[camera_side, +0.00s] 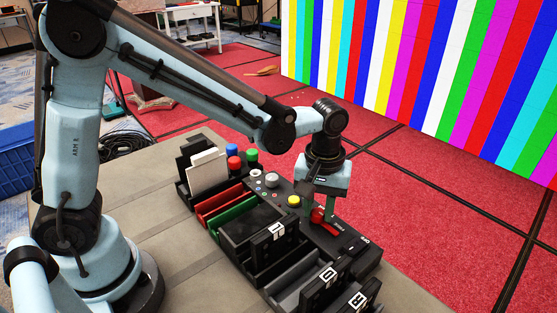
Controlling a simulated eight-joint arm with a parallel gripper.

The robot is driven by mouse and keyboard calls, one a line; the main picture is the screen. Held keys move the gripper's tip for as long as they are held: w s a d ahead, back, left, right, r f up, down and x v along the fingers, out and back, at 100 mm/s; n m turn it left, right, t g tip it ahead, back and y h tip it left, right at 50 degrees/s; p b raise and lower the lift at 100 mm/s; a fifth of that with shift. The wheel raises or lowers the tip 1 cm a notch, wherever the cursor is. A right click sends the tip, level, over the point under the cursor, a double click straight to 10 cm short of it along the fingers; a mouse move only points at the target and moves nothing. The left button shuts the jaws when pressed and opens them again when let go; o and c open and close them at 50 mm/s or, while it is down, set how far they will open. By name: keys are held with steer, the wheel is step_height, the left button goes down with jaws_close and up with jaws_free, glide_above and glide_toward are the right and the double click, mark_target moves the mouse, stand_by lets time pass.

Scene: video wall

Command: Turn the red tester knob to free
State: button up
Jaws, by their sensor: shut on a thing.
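The red tester knob (325,226) sits on the top face of a black panel box (362,258) at the right side of the table. My gripper (322,215) points down over the knob, with its green-grey fingers on either side of it. The gripper is shut on the red knob. The fingers partly hide the knob. Small white markings are on the panel beside the knob, too small to read here.
A striped video wall (430,70) stands behind. The table's left part (170,230) is clear.

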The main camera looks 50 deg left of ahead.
mark_target(318, 212)
steer(key=o, duration=1.1)
steer(key=shift+c, duration=0.2)
step_height(318, 212, up, 12)
